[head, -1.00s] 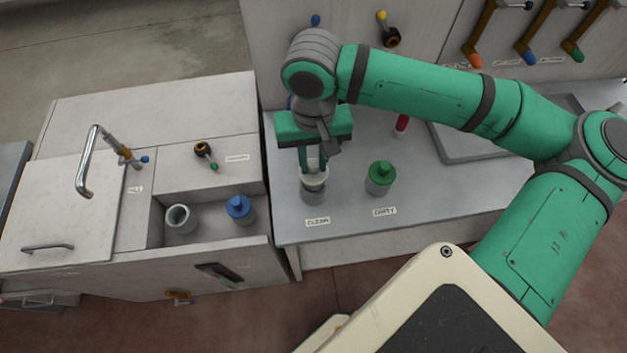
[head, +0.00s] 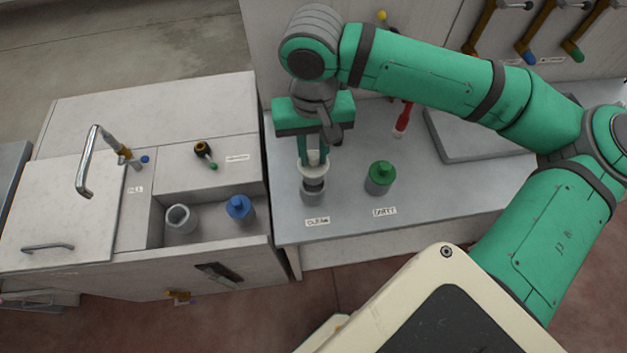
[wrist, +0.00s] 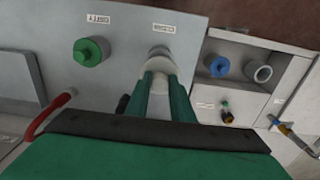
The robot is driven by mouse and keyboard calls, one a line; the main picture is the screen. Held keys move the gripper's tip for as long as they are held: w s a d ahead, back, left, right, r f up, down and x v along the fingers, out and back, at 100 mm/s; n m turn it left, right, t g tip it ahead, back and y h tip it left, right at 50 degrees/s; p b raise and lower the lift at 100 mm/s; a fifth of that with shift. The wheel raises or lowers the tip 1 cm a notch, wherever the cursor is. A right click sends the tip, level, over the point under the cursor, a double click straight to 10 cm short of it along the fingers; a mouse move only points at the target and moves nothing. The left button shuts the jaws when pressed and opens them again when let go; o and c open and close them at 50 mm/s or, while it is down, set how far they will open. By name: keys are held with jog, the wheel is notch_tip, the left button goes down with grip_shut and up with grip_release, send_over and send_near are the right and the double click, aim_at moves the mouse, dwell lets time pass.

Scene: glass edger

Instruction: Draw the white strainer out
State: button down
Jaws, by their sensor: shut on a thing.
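The white strainer (head: 312,171) is between the fingers of my gripper (head: 314,156), which is shut on its upper part. It is upright, directly above the grey cylindrical pot (head: 313,194) by the CLEAN label (head: 317,222). Its wide rim is raised clear of the pot's mouth; I cannot tell whether its lower end is still inside. In the wrist view, the strainer (wrist: 157,66) shows at the fingertips and partly covers the pot (wrist: 160,51).
A green-topped pot (head: 380,178) stands just right, by the DIRTY label (head: 384,211). A red-handled tool (head: 404,119) is behind it. In the left recess are a blue-topped pot (head: 240,209) and an open grey pot (head: 180,219). The counter front (head: 350,229) is clear.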

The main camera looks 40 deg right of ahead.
jog(key=shift+r, duration=2)
